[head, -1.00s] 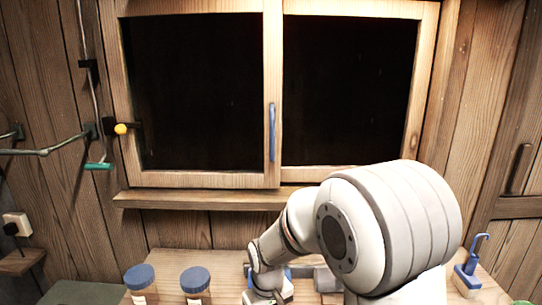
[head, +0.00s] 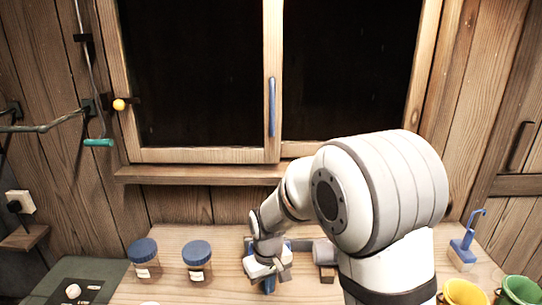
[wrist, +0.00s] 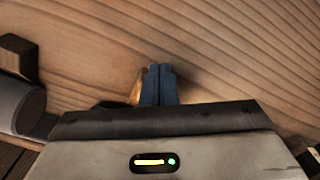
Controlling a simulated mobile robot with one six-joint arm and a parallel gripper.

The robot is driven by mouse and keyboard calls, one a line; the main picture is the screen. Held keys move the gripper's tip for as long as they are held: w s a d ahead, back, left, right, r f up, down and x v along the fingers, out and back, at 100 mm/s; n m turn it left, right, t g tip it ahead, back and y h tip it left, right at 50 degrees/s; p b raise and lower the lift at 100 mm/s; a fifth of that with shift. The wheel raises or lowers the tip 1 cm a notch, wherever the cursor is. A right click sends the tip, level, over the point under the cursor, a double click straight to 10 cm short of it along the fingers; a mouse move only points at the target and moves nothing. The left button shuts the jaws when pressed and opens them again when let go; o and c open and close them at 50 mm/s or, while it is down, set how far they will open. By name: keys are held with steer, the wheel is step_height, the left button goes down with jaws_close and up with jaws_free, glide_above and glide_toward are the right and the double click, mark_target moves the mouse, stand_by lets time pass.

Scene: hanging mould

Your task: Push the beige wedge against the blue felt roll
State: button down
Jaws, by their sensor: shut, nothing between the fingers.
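My gripper (wrist: 158,85) is shut, its two blue-grey fingers together and pointing down at the wooden bench top (wrist: 230,60). It also shows in the head view (head: 268,285), left of a grey cylinder. A small tan sliver (wrist: 134,92) shows just left of the fingers in the wrist view; it may be the beige wedge, mostly hidden. I cannot tell whether the fingers touch it. A bit of blue (head: 291,243) shows behind my gripper in the head view; it may be the blue felt roll, largely hidden by my arm.
The grey cylinder (head: 324,252) lies beside a dark brown block (head: 328,273). Two blue-lidded jars (head: 197,262) stand left. A blue hooked stand (head: 464,252), a yellow bucket (head: 462,292) and a green one (head: 520,290) are right. A window (head: 200,80) is behind.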

steer(key=shift+w, duration=1.1)
steer(key=shift+s+r, duration=0.25)
steer(key=shift+s, duration=0.8)
steer(key=shift+s+r, duration=0.25)
steer(key=shift+s, duration=0.75)
step_height(320, 180, up, 7)
steer(key=s+p, duration=0.2)
steer(key=p, duration=0.3)
steer(key=s+d+r+m+t, duration=0.3)
steer(key=s+d+r+m, duration=0.2)
steer(key=s+d+r, duration=0.7)
steer(key=s+d, duration=0.1)
steer(key=d, duration=0.2)
steer(key=shift+s+d+m, duration=0.3)
steer(key=shift+d+m, duration=0.1)
